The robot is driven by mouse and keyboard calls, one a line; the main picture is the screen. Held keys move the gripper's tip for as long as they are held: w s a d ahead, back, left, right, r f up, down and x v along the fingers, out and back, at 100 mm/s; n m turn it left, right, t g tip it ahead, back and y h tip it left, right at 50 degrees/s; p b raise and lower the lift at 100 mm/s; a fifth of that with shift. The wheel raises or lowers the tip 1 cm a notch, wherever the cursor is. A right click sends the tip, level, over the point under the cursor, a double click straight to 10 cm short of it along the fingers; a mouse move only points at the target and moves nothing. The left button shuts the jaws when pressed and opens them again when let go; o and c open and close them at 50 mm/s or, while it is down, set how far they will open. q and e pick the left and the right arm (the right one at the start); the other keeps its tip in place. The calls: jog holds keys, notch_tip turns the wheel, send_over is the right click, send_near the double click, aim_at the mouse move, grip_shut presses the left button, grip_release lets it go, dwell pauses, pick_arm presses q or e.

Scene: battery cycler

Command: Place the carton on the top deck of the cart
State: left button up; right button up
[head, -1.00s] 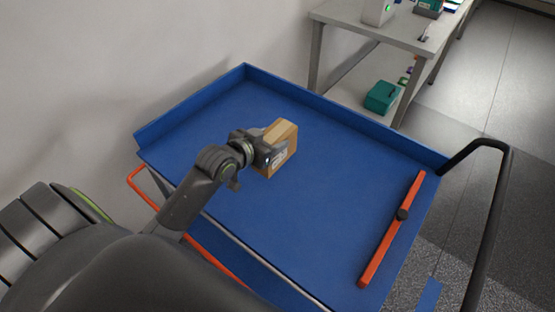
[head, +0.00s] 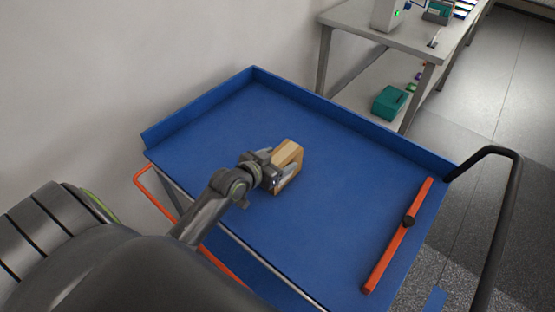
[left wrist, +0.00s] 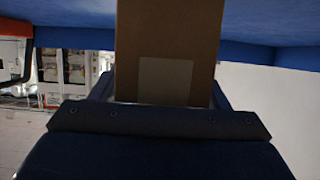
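The carton (head: 289,151) is a small tan-brown box with a pale label. It is over the middle-left of the cart's blue top deck (head: 330,215), very low; I cannot tell for certain whether its base touches. My left gripper (head: 279,174) is shut on the carton, coming in from the near left side. In the left wrist view the carton (left wrist: 165,35) stands between the two fingers (left wrist: 165,92), its square label facing the camera. My right gripper is not in view.
The deck has a raised blue rim (head: 350,121) at the back. An orange bar (head: 398,238) with a black knob lies along the right side, beside a black handle (head: 497,225). A grey table (head: 400,38) stands behind, with a teal box (head: 389,102) on its lower shelf. Much deck is bare.

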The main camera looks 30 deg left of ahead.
pick_arm(q)
jog(key=shift+o, duration=0.7)
jog(key=v, duration=1.2)
jog(key=shift+s, duration=0.1)
